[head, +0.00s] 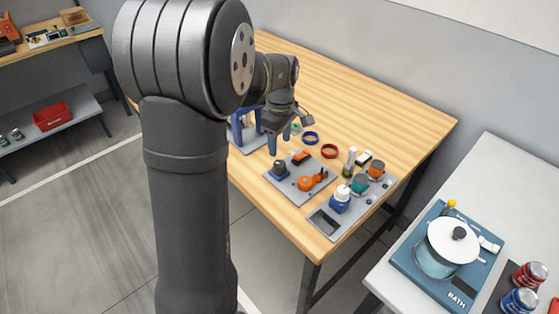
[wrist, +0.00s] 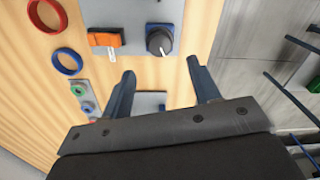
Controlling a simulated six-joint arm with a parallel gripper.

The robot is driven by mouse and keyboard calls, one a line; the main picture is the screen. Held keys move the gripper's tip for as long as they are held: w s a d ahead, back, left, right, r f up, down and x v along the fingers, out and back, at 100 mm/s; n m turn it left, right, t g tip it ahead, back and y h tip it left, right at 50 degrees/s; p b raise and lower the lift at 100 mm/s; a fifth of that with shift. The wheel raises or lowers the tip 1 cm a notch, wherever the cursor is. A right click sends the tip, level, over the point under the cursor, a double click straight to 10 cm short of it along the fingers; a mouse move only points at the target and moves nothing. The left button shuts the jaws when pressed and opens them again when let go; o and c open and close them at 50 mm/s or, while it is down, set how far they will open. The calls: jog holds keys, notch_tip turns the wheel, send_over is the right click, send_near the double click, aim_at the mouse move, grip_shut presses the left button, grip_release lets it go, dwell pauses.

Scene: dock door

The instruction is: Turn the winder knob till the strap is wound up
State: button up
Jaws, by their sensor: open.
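A dark round knob (wrist: 158,41) with a pale pointer mark sits on a blue base in the wrist view, just beyond my gripper (wrist: 160,70). In the head view the dark knob (head: 279,169) stands at the left side of a grey plate (head: 292,193). My gripper is open, its two fingers apart with nothing between them, and short of the knob. I cannot tell for certain whether this knob is the winder's. No strap can be made out. A blue frame (head: 237,131) is partly hidden behind my arm in the head view.
The same plate carries an orange switch (head: 301,157) and an orange round part (head: 306,183). Blue (head: 310,138) and red (head: 329,151) rings lie behind it. A second grey panel (head: 325,222) holds bottles. The wooden table's (head: 395,110) back right is clear.

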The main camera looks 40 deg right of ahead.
aim_at(280, 164)
notch_tip(280, 164, down, 8)
jog(key=shift+f, duration=0.1)
jog(key=shift+c, duration=0.3)
jog(key=c, duration=0.9)
